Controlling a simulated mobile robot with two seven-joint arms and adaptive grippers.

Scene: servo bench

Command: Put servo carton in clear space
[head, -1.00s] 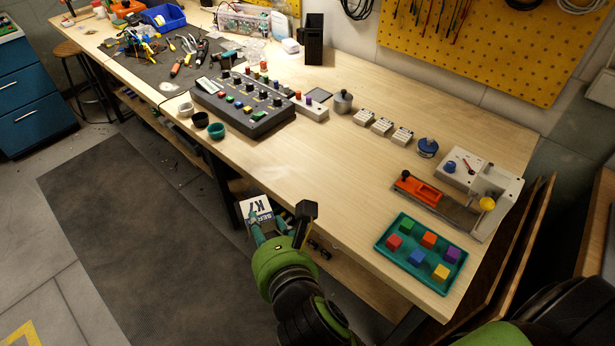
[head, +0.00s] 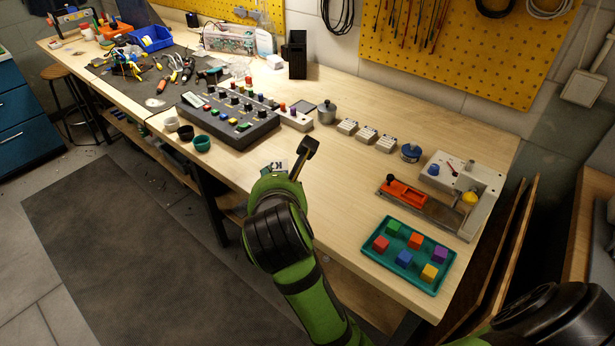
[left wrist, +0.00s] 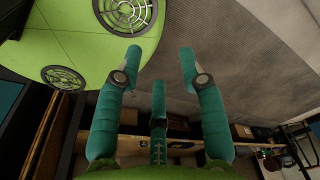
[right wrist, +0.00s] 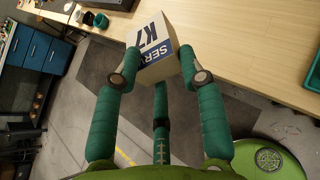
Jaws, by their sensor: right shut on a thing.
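The servo carton, white and tan with a blue label band and "K7" print, is between the fingers of my right gripper (right wrist: 160,66). It shows tilted in the right wrist view (right wrist: 152,38), overlapping the bench's front edge. In the head view only a small part of the carton (head: 279,164) shows past my wrist, which hides the fingers. Its height above the bench is unclear. A clear space of bare wood (head: 350,180) lies to its right. My left gripper (left wrist: 160,52) has its fingers apart, empty, facing the floor and my green base.
A black control panel (head: 228,120) and dark and teal cups (head: 202,144) stand left of the carton. A teal tray (head: 375,255) of coloured cubes is at the right front. Small white boxes (head: 367,134), a blue-topped knob (head: 410,152) and a slider fixture (head: 482,190) stand behind.

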